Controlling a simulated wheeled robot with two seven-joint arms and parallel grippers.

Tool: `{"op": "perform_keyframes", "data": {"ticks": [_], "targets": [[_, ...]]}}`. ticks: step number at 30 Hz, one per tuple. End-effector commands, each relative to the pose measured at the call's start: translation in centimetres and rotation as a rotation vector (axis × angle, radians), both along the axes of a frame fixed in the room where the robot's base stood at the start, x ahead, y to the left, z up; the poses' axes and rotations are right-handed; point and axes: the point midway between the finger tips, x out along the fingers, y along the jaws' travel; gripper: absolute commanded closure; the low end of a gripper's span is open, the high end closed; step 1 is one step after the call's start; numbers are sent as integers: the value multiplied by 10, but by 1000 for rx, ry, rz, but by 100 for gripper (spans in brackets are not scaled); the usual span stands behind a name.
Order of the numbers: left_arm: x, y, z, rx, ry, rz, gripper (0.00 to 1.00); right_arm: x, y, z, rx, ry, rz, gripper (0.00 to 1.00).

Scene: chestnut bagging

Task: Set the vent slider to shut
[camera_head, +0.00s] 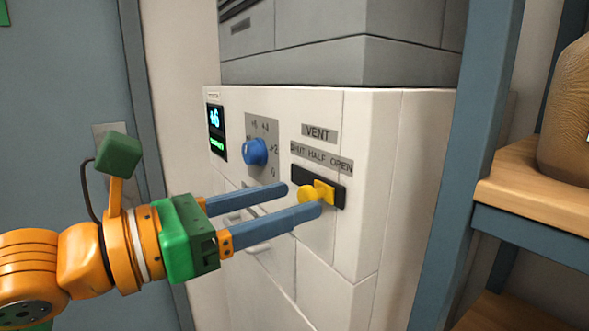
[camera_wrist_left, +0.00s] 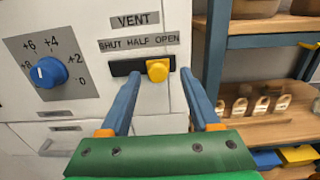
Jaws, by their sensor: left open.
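The vent slider is a yellow knob (camera_head: 324,191) in a dark horizontal slot (camera_head: 300,176) on a white cabinet. It also shows in the left wrist view (camera_wrist_left: 157,70), in the right part of the slot, under the word OPEN. The label above reads SHUT HALF OPEN (camera_wrist_left: 139,43), with SHUT at the left. My left gripper (camera_head: 301,198) is open. In the left wrist view its two blue fingers (camera_wrist_left: 159,74) stand on either side of the knob, with gaps; I cannot tell how deep they reach. My right gripper is not in view.
A blue dial (camera_head: 255,151) and a lit display (camera_head: 217,132) sit left of the slot. Cabinet handles (camera_head: 258,246) lie below. A blue-framed shelf with wooden boards (camera_head: 530,190) stands close on the right, holding a brown sack (camera_head: 567,120).

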Motion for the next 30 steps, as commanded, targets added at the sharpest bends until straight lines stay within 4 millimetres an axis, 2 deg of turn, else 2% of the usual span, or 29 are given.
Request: {"op": "perform_keyframes", "data": {"ticks": [1, 4, 11, 12, 18, 19, 30], "targets": [[4, -7, 5, -2, 3, -3, 37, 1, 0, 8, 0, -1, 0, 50], [11, -15, 2, -1, 3, -2, 37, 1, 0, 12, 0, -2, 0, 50], [13, -18, 0, -1, 1, -1, 37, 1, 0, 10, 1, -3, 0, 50], [13, -18, 0, -1, 1, -1, 40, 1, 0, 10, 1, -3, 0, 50], [13, -18, 0, -1, 1, -2, 94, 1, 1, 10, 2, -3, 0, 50], [13, -17, 0, -1, 1, -2, 100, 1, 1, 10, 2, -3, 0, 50], [12, -17, 0, -1, 0, -2, 100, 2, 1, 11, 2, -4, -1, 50]]}}
